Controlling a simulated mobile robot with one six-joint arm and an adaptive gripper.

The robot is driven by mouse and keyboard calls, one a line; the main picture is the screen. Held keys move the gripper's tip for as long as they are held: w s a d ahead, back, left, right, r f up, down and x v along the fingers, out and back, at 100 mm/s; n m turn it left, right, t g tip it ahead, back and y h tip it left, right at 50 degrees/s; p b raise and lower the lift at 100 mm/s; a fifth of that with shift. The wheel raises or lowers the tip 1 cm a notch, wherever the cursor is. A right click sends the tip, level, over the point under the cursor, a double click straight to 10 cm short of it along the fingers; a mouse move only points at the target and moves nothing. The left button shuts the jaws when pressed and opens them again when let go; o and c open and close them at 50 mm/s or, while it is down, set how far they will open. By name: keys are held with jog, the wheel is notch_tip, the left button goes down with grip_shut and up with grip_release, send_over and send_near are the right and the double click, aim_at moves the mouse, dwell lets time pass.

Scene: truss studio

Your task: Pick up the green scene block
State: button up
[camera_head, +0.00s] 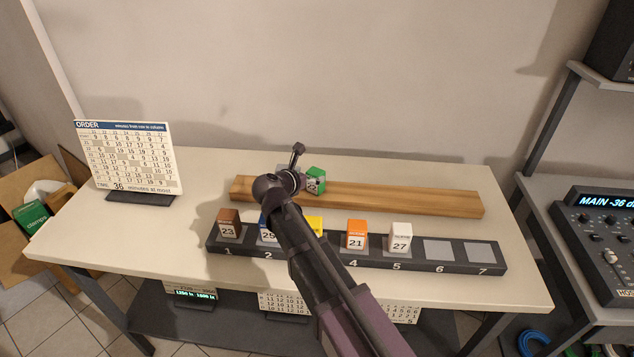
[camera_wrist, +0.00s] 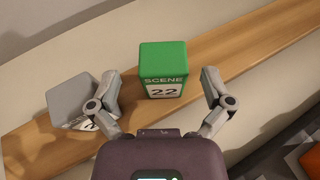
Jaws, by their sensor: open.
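The green scene block (camera_wrist: 163,62), marked "SCENE 22", stands on the wooden plank (camera_wrist: 235,50). In the wrist view my gripper (camera_wrist: 163,92) is open, with one finger to the left and one to the right of the green block. The fingers look apart from the block. In the head view the green block (camera_head: 317,174) shows just right of my gripper's end and is partly hidden by my arm. A grey block (camera_wrist: 76,98) is close by the left finger; I cannot tell whether they touch.
In front of the plank is a dark rack (camera_head: 470,268) with numbered slots. It holds a brown block (camera_head: 229,222), a blue block, a yellow block (camera_head: 315,223), an orange block (camera_head: 357,233) and a white block (camera_head: 400,237). Slots 6 and 7 are empty. An order board (camera_head: 128,160) stands left.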

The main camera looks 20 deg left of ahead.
aim_at(314, 173)
jog(key=shift+b+x, duration=0.85)
jog(key=shift+x, duration=1.65)
jog(key=shift+d, duration=0.15)
jog(key=shift+r, duration=0.1)
jog(key=shift+s, duration=0.1)
jog(key=c, duration=1.1)
jog(key=shift+c, duration=0.2)
